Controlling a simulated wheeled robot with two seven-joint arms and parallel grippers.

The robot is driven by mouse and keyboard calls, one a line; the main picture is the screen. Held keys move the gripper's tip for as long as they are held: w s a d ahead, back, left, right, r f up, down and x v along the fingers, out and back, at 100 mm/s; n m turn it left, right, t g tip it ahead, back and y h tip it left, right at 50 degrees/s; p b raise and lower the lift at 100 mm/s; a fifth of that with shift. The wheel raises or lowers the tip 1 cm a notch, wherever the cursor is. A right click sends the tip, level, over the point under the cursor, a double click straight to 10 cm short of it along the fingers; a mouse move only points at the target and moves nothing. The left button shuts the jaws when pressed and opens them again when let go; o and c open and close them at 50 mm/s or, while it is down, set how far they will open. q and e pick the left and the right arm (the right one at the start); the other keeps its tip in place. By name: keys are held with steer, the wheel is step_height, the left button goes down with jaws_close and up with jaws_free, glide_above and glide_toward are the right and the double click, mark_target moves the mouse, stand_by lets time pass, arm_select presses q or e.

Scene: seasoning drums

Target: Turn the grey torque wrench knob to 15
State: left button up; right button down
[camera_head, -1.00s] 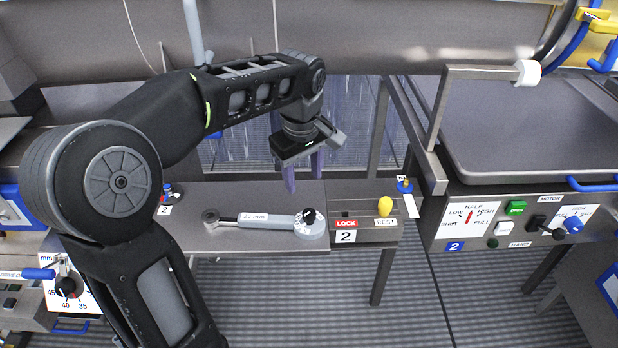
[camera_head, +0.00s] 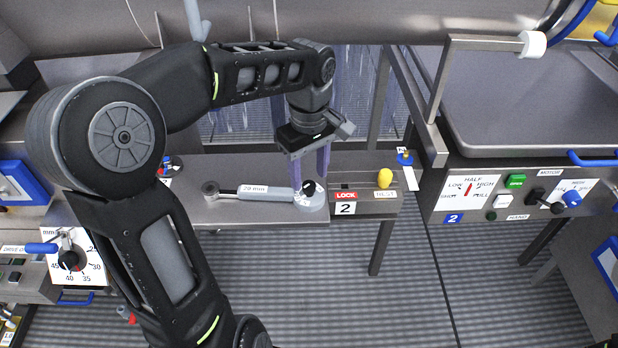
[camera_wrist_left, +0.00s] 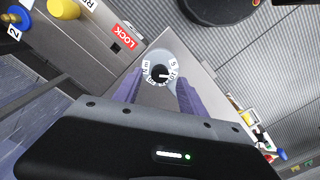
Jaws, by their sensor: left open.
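The grey torque wrench (camera_head: 265,194) lies on the steel shelf, with a "20 mm" label on its handle. Its round dial end, with a black knob (camera_head: 308,187), is at the right end of the wrench. In the left wrist view the black knob (camera_wrist_left: 160,75) sits at the middle of a pale dial (camera_wrist_left: 155,62) with printed numbers. My left gripper (camera_head: 310,172) is open, its two purple fingers pointing down over the dial. In the left wrist view the fingers stand on either side of the knob with gaps. My right gripper does not show.
A grey box with a red LOCK label (camera_head: 346,195) and a yellow button (camera_head: 385,177) stands right of the dial. A blue-based part (camera_head: 404,158) is behind it. A control panel (camera_head: 520,200) is at the right, and another dial panel (camera_head: 72,260) is at lower left.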

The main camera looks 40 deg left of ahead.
mark_target(309, 189)
arm_select(q)
steer(key=shift+f, duration=1.2)
jaws_close()
